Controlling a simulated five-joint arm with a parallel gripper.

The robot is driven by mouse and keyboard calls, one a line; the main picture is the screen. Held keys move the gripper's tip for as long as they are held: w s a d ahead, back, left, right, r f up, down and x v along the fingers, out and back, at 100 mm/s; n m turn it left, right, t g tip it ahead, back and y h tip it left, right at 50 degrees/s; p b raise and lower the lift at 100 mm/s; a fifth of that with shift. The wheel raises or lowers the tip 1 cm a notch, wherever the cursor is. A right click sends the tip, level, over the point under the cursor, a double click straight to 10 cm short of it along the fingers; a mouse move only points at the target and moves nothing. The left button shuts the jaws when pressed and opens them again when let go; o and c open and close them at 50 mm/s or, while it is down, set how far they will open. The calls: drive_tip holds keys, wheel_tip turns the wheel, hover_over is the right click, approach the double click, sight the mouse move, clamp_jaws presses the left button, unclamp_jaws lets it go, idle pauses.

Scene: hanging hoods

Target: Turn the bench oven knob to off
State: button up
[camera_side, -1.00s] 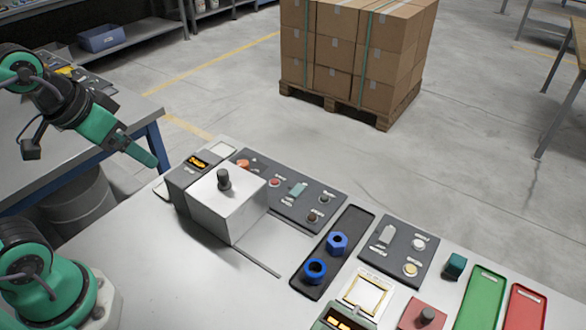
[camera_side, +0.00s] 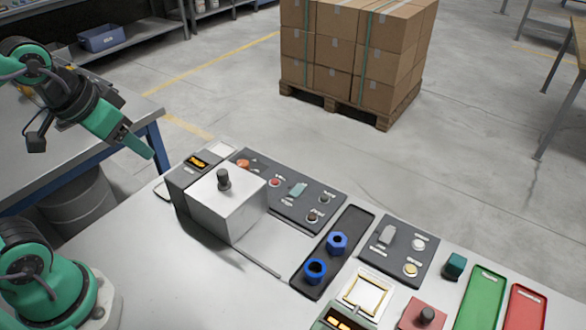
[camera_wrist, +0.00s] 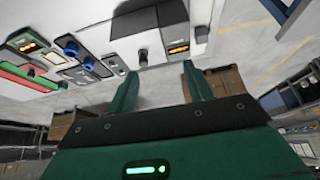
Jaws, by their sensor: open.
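A pale box (camera_side: 232,210) stands on the bench with an upright dark knob (camera_side: 224,180) on its top. A grey unit with a lit orange display (camera_side: 197,162) adjoins its far left side. I cannot tell whether the dark knob is the oven's control or a handle of the box. My gripper (camera_side: 140,148) hangs in the air to the left of the box, above the bench's left edge, apart from everything. In the wrist view my gripper (camera_wrist: 160,88) has its green fingers spread with nothing between them. The display (camera_wrist: 178,49) shows there beyond the fingers.
A dark control panel (camera_side: 322,191) lies behind the box. To the right are a black tray (camera_side: 325,258) with two blue rings, another panel (camera_side: 388,258), a red block with a dark knob (camera_side: 427,315), and green (camera_side: 480,300) and red trays (camera_side: 526,308). Stacked cartons (camera_side: 350,50) stand on the floor.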

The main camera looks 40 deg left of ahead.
drive_tip(key=w+m+g, duration=0.1)
drive_tip(key=w+m, duration=0.1)
drive_tip(key=w, duration=0.4)
drive_tip(key=m+g, duration=0.4)
hover_over(243, 163)
drive_tip(key=f, duration=1.5)
drive_tip(key=shift+s+d, duration=0.1)
drive_tip(key=shift+s, duration=0.15)
drive_tip(key=shift+w+f+m, duration=0.15)
drive_tip(key=shift+f+m, duration=0.05)
drive_tip(key=shift+m, duration=0.1)
drive_tip(key=shift+f, duration=0.2)
drive_tip(key=shift+f, duration=3.7)
drive_tip(key=c, duration=1)
